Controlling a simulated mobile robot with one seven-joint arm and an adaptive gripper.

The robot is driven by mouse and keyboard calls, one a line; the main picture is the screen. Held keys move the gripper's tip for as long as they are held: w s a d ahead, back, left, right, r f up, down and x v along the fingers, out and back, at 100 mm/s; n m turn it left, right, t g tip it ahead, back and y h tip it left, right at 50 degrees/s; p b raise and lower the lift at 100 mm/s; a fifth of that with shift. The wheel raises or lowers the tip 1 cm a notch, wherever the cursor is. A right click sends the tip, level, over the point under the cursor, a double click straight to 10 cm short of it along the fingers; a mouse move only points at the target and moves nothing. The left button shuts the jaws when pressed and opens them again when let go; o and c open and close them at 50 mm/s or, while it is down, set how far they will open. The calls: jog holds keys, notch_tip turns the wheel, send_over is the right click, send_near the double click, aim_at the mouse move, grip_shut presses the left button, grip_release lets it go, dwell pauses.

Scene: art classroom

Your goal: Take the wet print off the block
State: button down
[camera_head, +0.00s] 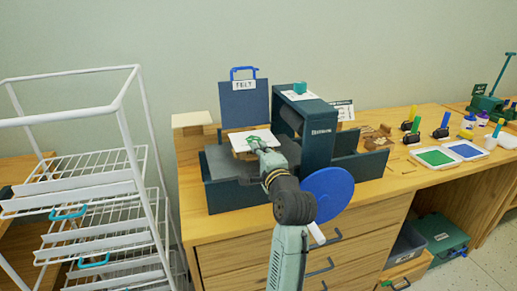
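A white sheet with a green print (247,138) lies on the press bed, at the left side of the dark teal press (318,135). A tan edge, likely the block (241,155), shows below the sheet, mostly covered. My gripper (257,146) reaches in from the front, and its tip is over or at the sheet's near edge. Its fingers are too small and too overlapped by my arm to tell whether they are open or touch the paper.
A white wire rack (92,165) with blue handles stands on the left. A dark board marked FELT (244,102) stands upright behind the sheet. A blue disc (328,193) is right of my arm. Ink trays (434,157) and rollers lie farther right on the wooden counter (405,180).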

notch_tip(320, 180, up, 3)
jog(key=p, duration=0.2)
jog(key=shift+p, duration=0.4)
jog(key=shift+f, duration=0.25)
jog(key=s+d+r+p, duration=0.1)
jog(key=s+d+r, duration=0.1)
jog(key=s, duration=0.4)
jog(key=s+d+r+p, duration=0.1)
jog(key=s+d+r, duration=0.1)
jog(key=s, duration=0.5)
jog(key=shift+s+d+r, duration=0.15)
jog(key=shift+r, duration=0.35)
